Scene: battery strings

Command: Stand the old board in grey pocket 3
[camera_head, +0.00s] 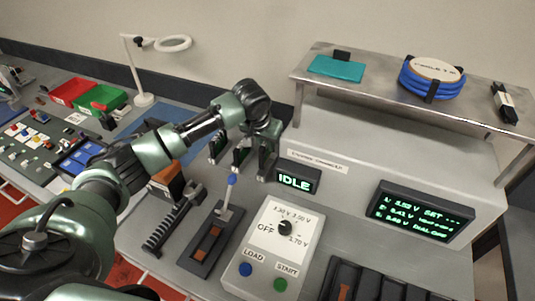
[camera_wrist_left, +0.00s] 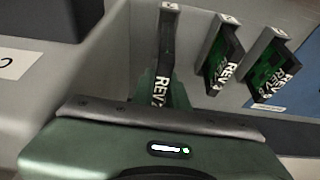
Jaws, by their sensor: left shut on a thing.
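Three narrow upright boards with pale top edges stand in a row at the back of the bench. In the left wrist view, the far two (camera_wrist_left: 222,65) (camera_wrist_left: 268,70) show green faces and white "REV" lettering. My left gripper (camera_head: 266,146) reaches down over the right end of this row and is shut on the nearest board (camera_wrist_left: 165,50), which also carries "REV" lettering. The board's lower part is hidden, so I cannot tell whether it sits in a slot. Pocket numbers are too small to read. My right gripper is in neither view.
An "IDLE" display (camera_head: 296,179) stands close to the right of the held board. A dial box (camera_head: 273,246) and a blue-knobbed lever (camera_head: 228,196) are in front. A raised metal shelf (camera_head: 390,89) is at right. Red (camera_head: 74,91) and green (camera_head: 97,101) bins are at left.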

